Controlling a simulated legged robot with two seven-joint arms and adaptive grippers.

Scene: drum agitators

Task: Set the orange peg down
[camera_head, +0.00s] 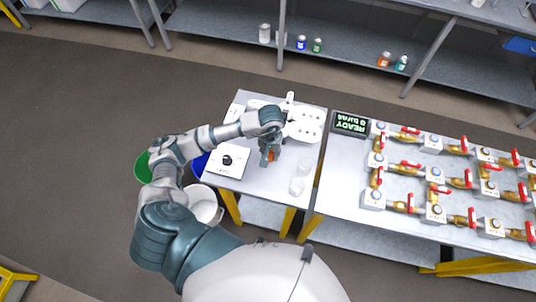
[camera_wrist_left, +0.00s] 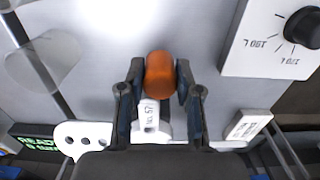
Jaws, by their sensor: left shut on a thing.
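The orange peg (camera_wrist_left: 159,75) sits between the two fingers of my left gripper (camera_wrist_left: 160,90) in the left wrist view, with a finger on each side of it. In the head view my left gripper (camera_head: 269,155) points down over the small grey table (camera_head: 262,185), and a bit of the orange peg (camera_head: 272,155) shows at its fingers. A white tag with small writing (camera_wrist_left: 149,116) shows just below the peg in the wrist view. I cannot tell whether the peg touches the table. My right gripper is not in view.
A white dial box (camera_head: 230,161) stands left of the gripper, and clear cups (camera_head: 297,186) stand to its right. A white plate with holes (camera_head: 304,124) lies behind. A larger table with valves (camera_head: 345,185) and a READY display (camera_head: 351,124) is at right.

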